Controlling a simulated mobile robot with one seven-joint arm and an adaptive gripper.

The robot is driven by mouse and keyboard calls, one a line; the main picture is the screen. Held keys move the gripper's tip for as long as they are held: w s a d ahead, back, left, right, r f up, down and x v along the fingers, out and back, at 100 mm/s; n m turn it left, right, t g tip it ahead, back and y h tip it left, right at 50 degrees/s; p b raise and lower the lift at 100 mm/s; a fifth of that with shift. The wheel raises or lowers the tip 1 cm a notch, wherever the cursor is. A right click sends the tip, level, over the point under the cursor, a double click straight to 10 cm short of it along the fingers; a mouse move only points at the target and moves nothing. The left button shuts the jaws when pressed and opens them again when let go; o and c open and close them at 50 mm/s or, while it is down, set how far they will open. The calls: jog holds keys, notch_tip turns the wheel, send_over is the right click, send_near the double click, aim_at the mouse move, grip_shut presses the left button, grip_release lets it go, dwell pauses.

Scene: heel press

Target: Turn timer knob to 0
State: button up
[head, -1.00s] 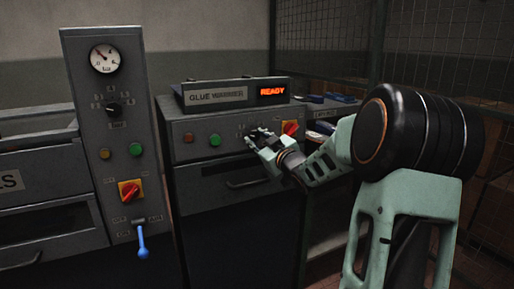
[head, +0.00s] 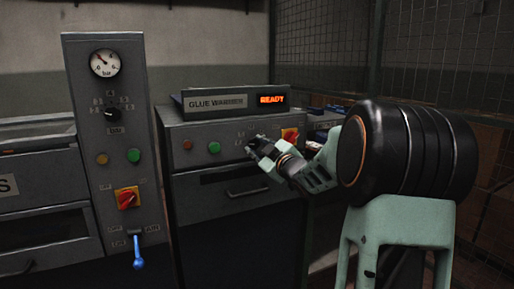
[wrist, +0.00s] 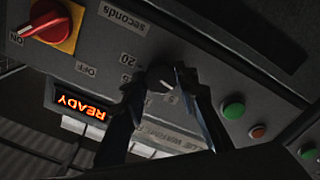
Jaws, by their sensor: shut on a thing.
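The dark round timer knob (wrist: 160,73) is on the grey glue warmer panel, beside printed marks that include "seconds" and "20". My gripper (wrist: 159,80) is shut on the knob, one dark finger on each side, in the wrist view. A pale line shows on the knob's lower side, but the value it points to is unclear. In the head view my gripper (head: 257,145) is at the glue warmer's front (head: 228,165), left of its red switch, and hides the knob.
A red-and-yellow switch (wrist: 50,24) is near the knob, as are green (wrist: 233,110) and orange (wrist: 258,132) buttons. A lit READY display (head: 272,99) is above. The left press panel (head: 112,150) has a gauge, another knob and a blue lever (head: 138,255).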

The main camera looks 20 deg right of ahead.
jog(key=o, duration=1.2)
jog(key=shift+c, duration=0.2)
jog(key=shift+s, duration=0.1)
jog(key=s, duration=1.2)
jog(key=shift+d, duration=0.2)
jog(key=shift+w, duration=0.1)
